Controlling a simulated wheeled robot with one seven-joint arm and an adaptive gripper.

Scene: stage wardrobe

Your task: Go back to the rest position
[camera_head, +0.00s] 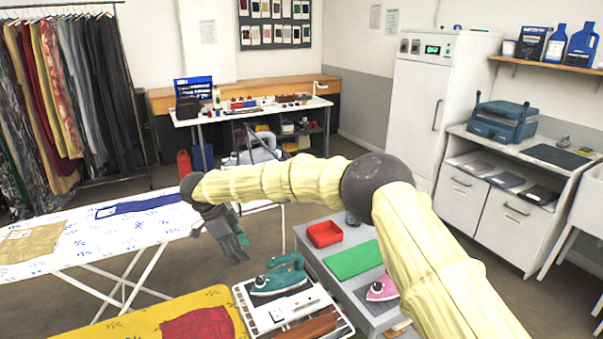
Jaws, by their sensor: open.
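My arm reaches in from the lower right, bends at a dark joint and runs left across the picture. My gripper (238,246) hangs at its end, fingers pointing down and to the right. It is open, and I see nothing between its fingers. It hangs in the air beside the right end of the white patterned ironing board (70,262). A teal iron (278,277) stands below it on a white stand.
A grey cart holds a red tray (324,234), a green mat (352,260) and a pink iron (382,289). A yellow board (140,318) with red cloth is in front. A clothes rack stands at left, a worktable (250,110) behind, a white cabinet (415,115) at right. Floor shows between them.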

